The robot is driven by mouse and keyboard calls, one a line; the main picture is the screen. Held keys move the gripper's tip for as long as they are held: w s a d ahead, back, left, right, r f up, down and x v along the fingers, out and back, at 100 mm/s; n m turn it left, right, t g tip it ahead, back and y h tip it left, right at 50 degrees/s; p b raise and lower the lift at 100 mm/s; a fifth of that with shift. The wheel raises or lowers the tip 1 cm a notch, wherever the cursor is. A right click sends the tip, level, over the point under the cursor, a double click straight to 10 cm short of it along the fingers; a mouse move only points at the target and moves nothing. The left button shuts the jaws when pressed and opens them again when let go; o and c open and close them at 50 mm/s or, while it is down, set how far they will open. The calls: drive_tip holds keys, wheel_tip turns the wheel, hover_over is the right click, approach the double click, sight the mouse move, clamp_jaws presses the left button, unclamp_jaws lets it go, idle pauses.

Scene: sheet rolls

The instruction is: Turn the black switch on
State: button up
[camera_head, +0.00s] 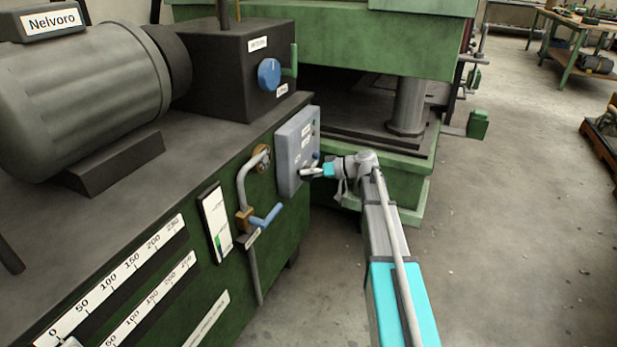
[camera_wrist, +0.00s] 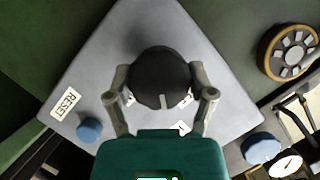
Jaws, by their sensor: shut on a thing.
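The black switch (camera_wrist: 160,78) is a round dark knob with a pale pointer line, mounted on a grey control box. In the wrist view the pointer line is toward the bottom of the knob, near my gripper. My gripper (camera_wrist: 163,98) has one finger on each side of the knob and is shut on it. In the head view my gripper (camera_head: 310,172) is at the lower front of the grey box (camera_head: 291,140), and the switch is mostly hidden there.
The box carries a RESET label (camera_wrist: 66,104) and a blue button (camera_wrist: 89,130). A pipe with a blue lever (camera_head: 266,217) stands left of the box on the green machine. A round yellow-rimmed fitting (camera_wrist: 291,52) is nearby. Open floor (camera_head: 520,220) lies to the right.

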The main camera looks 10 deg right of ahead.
drive_tip(key=m+y+b, duration=0.2)
drive_tip(key=m, duration=0.1)
drive_tip(key=m+g+b, duration=0.1)
drive_tip(key=m, duration=0.1)
drive_tip(key=shift+f+y, duration=0.25)
drive_tip(key=shift+y, duration=0.15)
drive_tip(key=m+y+b, duration=0.1)
drive_tip(key=m+b, duration=0.1)
drive_tip(key=shift+m, duration=0.4)
drive_tip(key=shift+r+m+y+b, duration=0.15)
drive_tip(key=shift+m+y+b, duration=0.15)
drive_tip(key=shift+m+b, duration=0.4)
drive_tip(key=o, duration=1.1)
drive_tip(key=shift+r+n+p, duration=0.15)
drive_tip(key=shift+n+p, duration=0.15)
drive_tip(key=shift+p, duration=0.25)
